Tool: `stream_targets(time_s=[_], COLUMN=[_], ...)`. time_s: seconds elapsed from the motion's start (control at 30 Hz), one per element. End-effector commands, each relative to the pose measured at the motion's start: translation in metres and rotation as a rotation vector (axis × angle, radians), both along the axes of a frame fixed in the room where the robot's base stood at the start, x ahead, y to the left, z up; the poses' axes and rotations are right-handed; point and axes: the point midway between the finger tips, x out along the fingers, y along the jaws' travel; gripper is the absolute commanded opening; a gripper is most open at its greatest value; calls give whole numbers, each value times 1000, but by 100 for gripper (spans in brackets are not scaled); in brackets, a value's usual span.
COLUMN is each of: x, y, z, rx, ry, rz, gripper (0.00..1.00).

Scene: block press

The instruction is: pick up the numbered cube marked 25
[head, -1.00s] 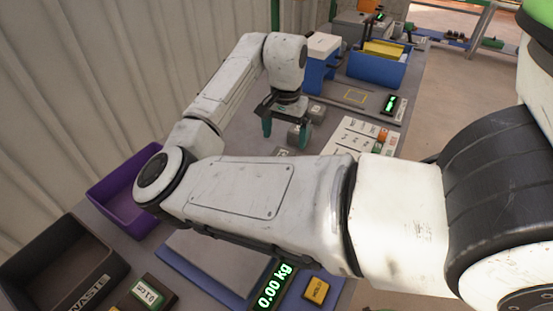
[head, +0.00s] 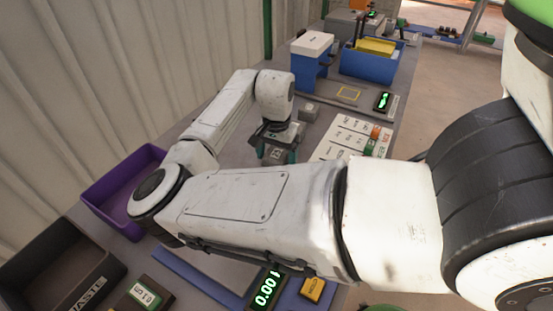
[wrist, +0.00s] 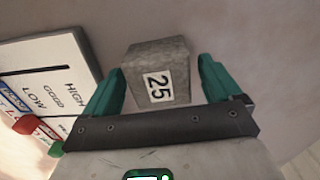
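The grey cube marked 25 (wrist: 148,66) shows in the wrist view, its white number label facing the camera. My gripper (wrist: 162,84) is open, with one teal finger on each side of the cube's near part. Narrow gaps show between the cube and both fingers, and nothing is gripped. In the head view my gripper (head: 276,153) is low over the table, with a small pale label showing between its fingers. The gripper and arm hide most of that cube there.
Another grey cube (head: 309,112) stands just beyond my gripper. A white panel (head: 345,137) with red and green buttons lies to the right. A blue stand (head: 308,72) and a blue bin (head: 369,65) are farther back. A purple tray (head: 112,207) is at the left.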

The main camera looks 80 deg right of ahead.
Motion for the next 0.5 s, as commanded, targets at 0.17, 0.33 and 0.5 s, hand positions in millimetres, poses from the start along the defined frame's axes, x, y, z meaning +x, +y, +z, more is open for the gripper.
stream_targets(time_s=[0.17, 0.33, 0.5], x=[0, 0, 0], y=[0, 0, 0], z=[0, 0, 0], rx=[0, 0, 0], ry=[0, 0, 0], rz=[0, 0, 0], gripper=[74, 57, 41])
